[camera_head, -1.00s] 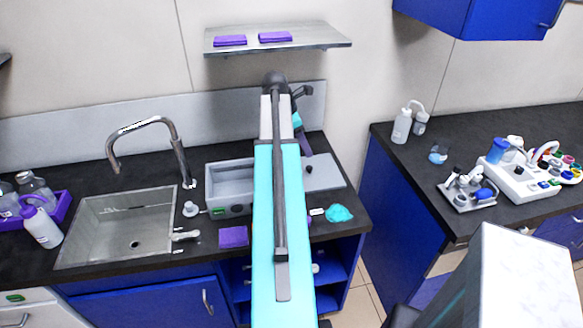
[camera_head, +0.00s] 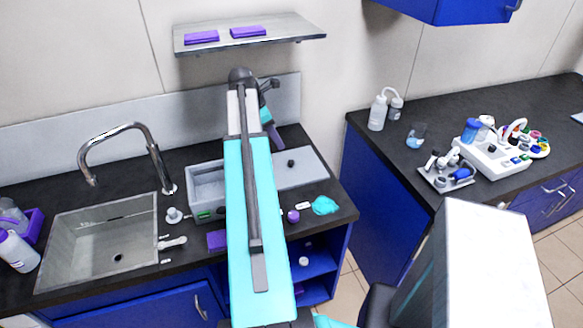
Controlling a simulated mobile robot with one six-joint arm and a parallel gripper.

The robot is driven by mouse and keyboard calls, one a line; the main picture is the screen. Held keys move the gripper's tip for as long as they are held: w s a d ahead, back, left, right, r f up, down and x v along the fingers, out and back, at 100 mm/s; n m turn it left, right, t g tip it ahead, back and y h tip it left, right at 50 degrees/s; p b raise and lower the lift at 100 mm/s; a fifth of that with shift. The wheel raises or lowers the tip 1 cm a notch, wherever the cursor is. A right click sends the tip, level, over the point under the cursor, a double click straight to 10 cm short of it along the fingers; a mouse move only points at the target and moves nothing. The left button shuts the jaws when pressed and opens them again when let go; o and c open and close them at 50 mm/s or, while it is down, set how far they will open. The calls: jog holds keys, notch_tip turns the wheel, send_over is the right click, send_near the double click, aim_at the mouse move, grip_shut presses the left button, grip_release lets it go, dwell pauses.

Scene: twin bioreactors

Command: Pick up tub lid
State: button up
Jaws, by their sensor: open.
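The tub lid (camera_head: 308,171) looks like a flat grey plate with a small dark knob (camera_head: 291,163). It lies to the right of the grey tub (camera_head: 206,190), at the back of the dark worktop. My arm crosses in front of the tub and hides its right part. My gripper (camera_head: 275,141), with purple at its end, points down just behind and left of the knob in the picture. It is open and shows nothing held. The gap between its fingers and its height over the lid are hard to tell.
A sink (camera_head: 105,240) with a tall tap (camera_head: 130,150) is at left. A purple block (camera_head: 217,240), a purple cap (camera_head: 293,216) and a teal cloth (camera_head: 325,205) lie near the front edge. A shelf (camera_head: 290,30) hangs above. A second counter (camera_head: 400,150) stands at right.

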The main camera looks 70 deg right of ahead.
jog(key=p, duration=0.2)
send_over(291, 161)
jog(key=w+a, duration=0.2)
jog(key=shift+f, duration=3.4)
jog(key=shift+f, duration=0.1)
jog(key=shift+p+x, duration=0.8)
jog(key=shift+x, duration=0.3)
jog(key=shift+p+x, duration=0.4)
jog(key=shift+x, duration=1)
jog(key=shift+s+d, duration=0.1)
grip_shut()
